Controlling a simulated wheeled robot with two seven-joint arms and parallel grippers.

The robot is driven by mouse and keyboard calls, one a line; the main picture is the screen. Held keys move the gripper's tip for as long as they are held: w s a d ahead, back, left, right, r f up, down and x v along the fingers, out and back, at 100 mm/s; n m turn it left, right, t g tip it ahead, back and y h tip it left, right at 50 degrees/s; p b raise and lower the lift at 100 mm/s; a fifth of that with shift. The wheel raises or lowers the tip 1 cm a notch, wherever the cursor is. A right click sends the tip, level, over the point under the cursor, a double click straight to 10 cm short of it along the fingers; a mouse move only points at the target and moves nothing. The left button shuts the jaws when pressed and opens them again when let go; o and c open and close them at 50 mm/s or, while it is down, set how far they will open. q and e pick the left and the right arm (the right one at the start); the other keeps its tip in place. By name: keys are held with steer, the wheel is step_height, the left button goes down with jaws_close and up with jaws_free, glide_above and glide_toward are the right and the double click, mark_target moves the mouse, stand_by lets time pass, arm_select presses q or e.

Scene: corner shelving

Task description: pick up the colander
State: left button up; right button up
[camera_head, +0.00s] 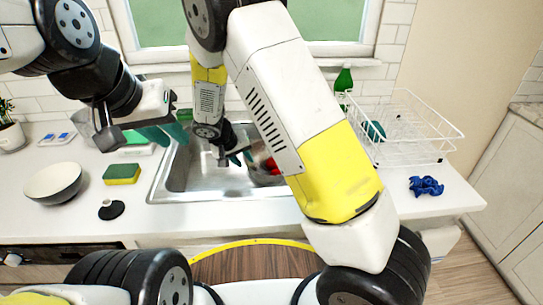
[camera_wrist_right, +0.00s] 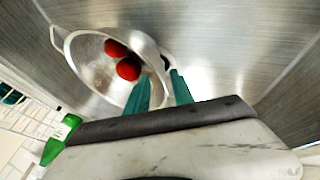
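The metal colander (camera_head: 262,177) sits in the sink, partly hidden behind my right arm in the head view. In the right wrist view the colander (camera_wrist_right: 88,72) shows a pale rim and two red round items inside. My right gripper (camera_head: 241,159) is down in the sink at the colander's left side. In the right wrist view its teal fingers (camera_wrist_right: 162,90) are apart, with the near rim or handle by the fingertips. Whether they touch it cannot be told. My left gripper (camera_head: 160,133) is above the counter left of the sink, with nothing visible held.
The sink (camera_head: 172,180) has raised walls around the colander. A white wire rack (camera_head: 425,153), a green bottle (camera_head: 344,79) and a blue cloth (camera_head: 426,186) are at right. A bowl (camera_head: 54,182), a sponge (camera_head: 121,174) and a black stopper (camera_head: 111,209) are at left.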

steer(key=x, duration=0.6)
steer(key=shift+w+d+f, duration=0.15)
steer(key=shift+w+f, duration=0.05)
jaws_close()
stand_by(1.2)
